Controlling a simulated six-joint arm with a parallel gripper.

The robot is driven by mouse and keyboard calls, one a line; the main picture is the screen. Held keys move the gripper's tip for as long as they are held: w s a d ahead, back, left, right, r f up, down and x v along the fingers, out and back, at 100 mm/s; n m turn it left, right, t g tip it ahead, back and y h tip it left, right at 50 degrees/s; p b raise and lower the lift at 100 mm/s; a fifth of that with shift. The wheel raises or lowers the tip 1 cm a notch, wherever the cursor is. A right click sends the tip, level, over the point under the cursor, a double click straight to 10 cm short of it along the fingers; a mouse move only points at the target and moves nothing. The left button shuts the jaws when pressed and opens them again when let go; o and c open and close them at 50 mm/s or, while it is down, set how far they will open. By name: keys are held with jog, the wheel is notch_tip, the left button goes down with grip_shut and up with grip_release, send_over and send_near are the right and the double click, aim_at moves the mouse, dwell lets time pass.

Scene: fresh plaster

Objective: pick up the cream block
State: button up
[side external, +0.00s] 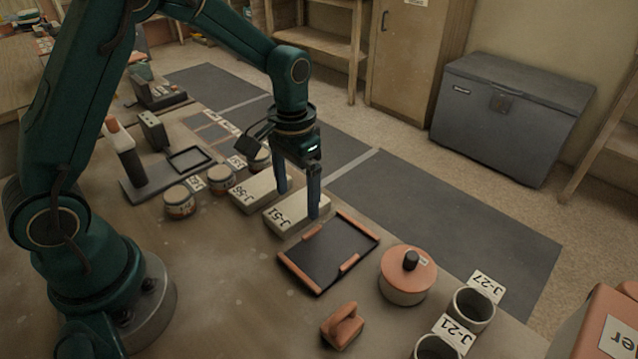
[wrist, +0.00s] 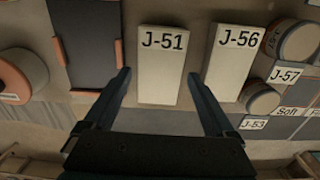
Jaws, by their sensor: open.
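Two cream blocks lie side by side on the bench, one labelled J-51 (side external: 290,217) and one labelled J-56 (side external: 258,194). In the wrist view, block J-51 (wrist: 160,80) lies between the two fingertips, with block J-56 (wrist: 229,75) just right of the right finger. My gripper (side external: 298,204) is open and points down over the far end of J-51. It holds nothing. In the wrist view, my gripper (wrist: 159,74) has a small gap on each side of J-51. I cannot tell how high the fingertips are.
A dark tray with orange corners (side external: 325,255) lies right of J-51. Beyond it stand an orange-lidded pot (side external: 407,279) and dark-mouthed cups (side external: 472,309). Several small jars (side external: 221,179) stand left of J-56. An orange handled tool (side external: 342,325) lies near the front.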

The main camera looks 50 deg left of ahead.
jog(key=shift+f, duration=0.95)
jog(key=c, duration=1.2)
jog(key=shift+c, duration=0.2)
